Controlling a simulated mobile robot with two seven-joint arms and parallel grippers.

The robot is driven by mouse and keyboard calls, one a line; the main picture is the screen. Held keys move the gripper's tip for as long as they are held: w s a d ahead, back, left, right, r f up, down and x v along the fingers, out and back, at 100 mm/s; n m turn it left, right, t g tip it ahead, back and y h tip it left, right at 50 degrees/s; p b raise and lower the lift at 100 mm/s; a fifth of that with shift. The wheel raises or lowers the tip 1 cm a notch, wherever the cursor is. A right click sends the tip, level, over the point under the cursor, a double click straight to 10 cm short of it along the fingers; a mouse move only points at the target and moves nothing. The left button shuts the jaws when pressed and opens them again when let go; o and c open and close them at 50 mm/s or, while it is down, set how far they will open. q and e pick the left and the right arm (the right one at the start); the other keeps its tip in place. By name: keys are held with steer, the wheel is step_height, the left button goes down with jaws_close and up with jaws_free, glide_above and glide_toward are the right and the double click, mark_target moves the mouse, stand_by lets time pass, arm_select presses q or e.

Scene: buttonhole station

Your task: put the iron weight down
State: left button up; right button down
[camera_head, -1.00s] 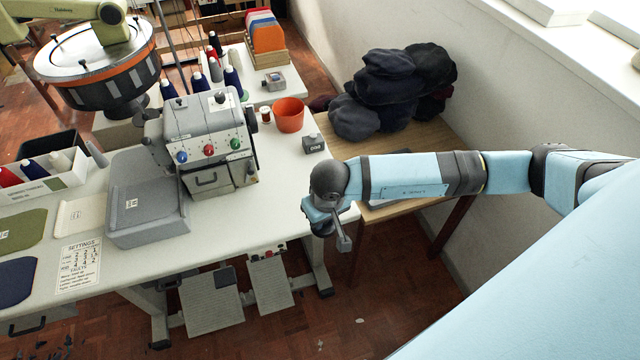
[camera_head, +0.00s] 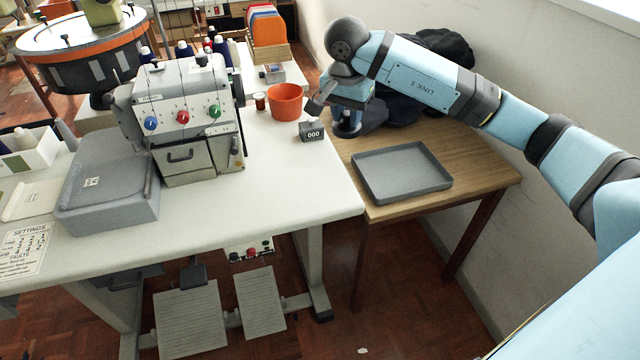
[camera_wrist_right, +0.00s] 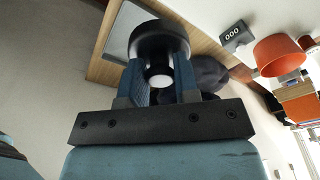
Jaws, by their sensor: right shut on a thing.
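The iron weight (camera_wrist_right: 160,42) is a dark round piece with a broad rim, seen between the fingers in the right wrist view. My right gripper (camera_wrist_right: 160,80) is shut on it. In the head view the weight (camera_head: 347,129) shows as a dark disc under my right gripper (camera_head: 347,108). The gripper hangs near the left edge of the wooden side table (camera_head: 485,180), to the left of and behind the grey tray (camera_head: 402,172). The tray is empty. My left gripper is not in view.
Dark caps (camera_head: 447,46) are piled at the back, partly hidden by my arm. A small grey counter (camera_head: 312,132) reading 000 and an orange pot (camera_head: 286,101) stand on the white table, beside the grey machine (camera_head: 185,115). A wall bounds the right side.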

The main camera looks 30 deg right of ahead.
step_height(320, 180, down, 14)
steer(key=shift+f+b, duration=0.25)
steer(key=shift+b, duration=0.4)
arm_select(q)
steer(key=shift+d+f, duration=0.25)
arm_select(e)
steer(key=shift+f, duration=2.3)
arm_select(q)
steer(key=shift+b, duration=0.3)
arm_select(e)
steer(key=shift+f, duration=0.1)
steer(key=c, duration=0.9)
jaws_free()
steer(key=shift+o, duration=0.2)
